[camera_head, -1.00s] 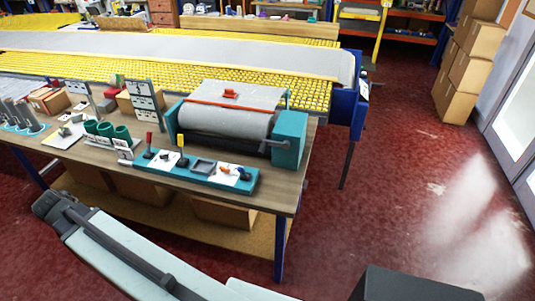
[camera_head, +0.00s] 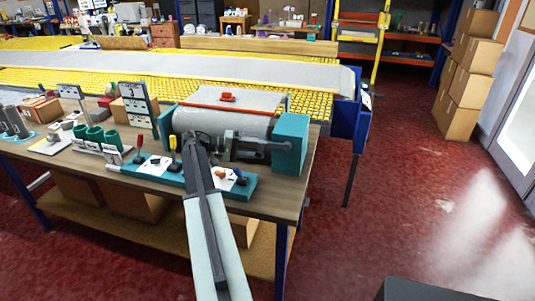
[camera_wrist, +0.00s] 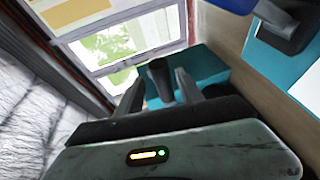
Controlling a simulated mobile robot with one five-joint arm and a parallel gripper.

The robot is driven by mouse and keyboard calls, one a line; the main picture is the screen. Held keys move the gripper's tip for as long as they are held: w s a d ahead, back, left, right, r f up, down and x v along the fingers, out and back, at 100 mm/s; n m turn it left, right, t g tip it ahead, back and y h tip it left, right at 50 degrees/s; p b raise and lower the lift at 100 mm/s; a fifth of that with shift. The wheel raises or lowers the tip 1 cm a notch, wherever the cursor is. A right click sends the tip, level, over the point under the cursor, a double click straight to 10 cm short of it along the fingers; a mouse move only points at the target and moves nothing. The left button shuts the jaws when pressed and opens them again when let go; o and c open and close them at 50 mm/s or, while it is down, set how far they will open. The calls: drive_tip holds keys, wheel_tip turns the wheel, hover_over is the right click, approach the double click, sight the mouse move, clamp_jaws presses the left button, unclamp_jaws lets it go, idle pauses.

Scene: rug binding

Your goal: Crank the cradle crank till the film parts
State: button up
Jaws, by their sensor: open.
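The cradle on the bench holds a grey film-covered roll (camera_head: 220,122), with a red bar (camera_head: 232,108) across it and a teal end block (camera_head: 290,145) at its right. My gripper (camera_head: 272,147) reaches in front of the roll, close to the teal block. In the wrist view my gripper (camera_wrist: 160,88) is open, its two dark fingers on either side of a dark round knob (camera_wrist: 159,72), which looks like the crank's handle. I cannot tell whether the fingers touch it. The teal block (camera_wrist: 205,66) shows behind. The rest of the crank is mostly hidden by my gripper.
A teal tool strip (camera_head: 160,173) with red and yellow handled tools lies along the bench's front, partly under my arm. Green cups (camera_head: 95,135) and an upright grey panel (camera_head: 137,103) stand to the left. Red floor to the right is clear; boxes (camera_head: 460,90) are stacked beyond.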

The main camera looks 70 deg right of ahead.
sight(264, 149)
drive_tip(key=shift+x, duration=2)
clamp_jaws()
drive_tip(key=shift+s+r, duration=0.1)
